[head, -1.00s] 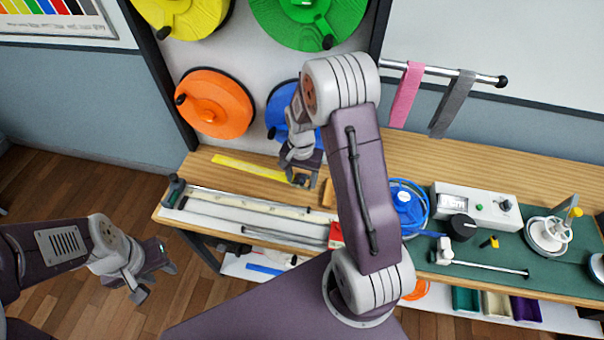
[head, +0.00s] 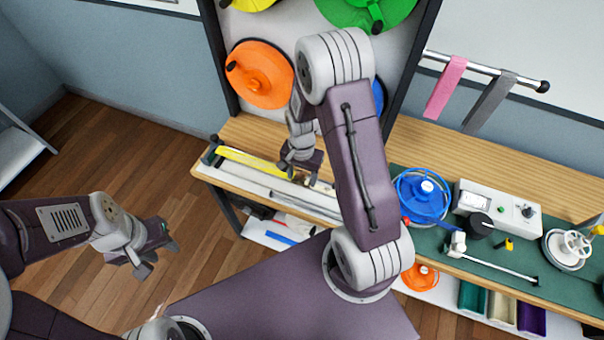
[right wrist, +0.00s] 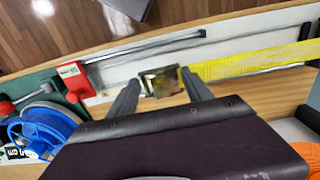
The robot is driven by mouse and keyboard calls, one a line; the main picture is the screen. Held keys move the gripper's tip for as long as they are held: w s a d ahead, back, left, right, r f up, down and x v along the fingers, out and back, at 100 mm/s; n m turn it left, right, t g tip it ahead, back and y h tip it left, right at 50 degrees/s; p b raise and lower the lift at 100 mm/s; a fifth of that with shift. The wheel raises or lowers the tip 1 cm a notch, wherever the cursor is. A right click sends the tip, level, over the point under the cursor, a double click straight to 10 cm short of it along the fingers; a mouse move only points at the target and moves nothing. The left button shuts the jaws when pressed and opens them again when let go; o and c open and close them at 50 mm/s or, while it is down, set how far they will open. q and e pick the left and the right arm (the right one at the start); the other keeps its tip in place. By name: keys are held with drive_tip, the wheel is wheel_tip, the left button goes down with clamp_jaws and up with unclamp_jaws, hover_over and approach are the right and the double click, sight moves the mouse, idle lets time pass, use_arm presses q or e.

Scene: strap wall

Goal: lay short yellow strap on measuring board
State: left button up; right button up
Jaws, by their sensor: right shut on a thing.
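The short yellow strap (head: 252,163) stretches to the left from my right gripper (head: 299,173), over or on the long pale measuring board (head: 232,172). I cannot tell if it touches the board. In the right wrist view the strap (right wrist: 250,62) runs to the right edge, along the white board (right wrist: 230,46). There my right gripper (right wrist: 160,90) is shut on the strap's end, where a metal piece (right wrist: 160,80) sits between the fingers. My left gripper (head: 155,258) is open and empty, over the floor left of the bench.
A metal rod lies along the board, near a red block (right wrist: 74,80). A blue reel (head: 422,195) and a grey-white device (head: 497,208) stand to the right on the green mat. An orange reel (head: 260,75) hangs on the wall panel. Pink (head: 445,87) and grey straps hang from a rail.

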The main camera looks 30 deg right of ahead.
wheel_tip(320, 180, down, 8)
drive_tip(key=b, duration=0.6)
drive_tip(key=shift+d+f, duration=0.1)
drive_tip(key=shift+f, duration=0.05)
drive_tip(key=shift+w+f+b, duration=0.1)
drive_tip(key=shift+f+b, duration=0.3)
drive_tip(key=shift+f, duration=0.2)
drive_tip(key=o, duration=1.6)
drive_tip(key=shift+r, duration=0.1)
wheel_tip(320, 180, up, 9)
drive_tip(key=shift+r, duration=0.1)
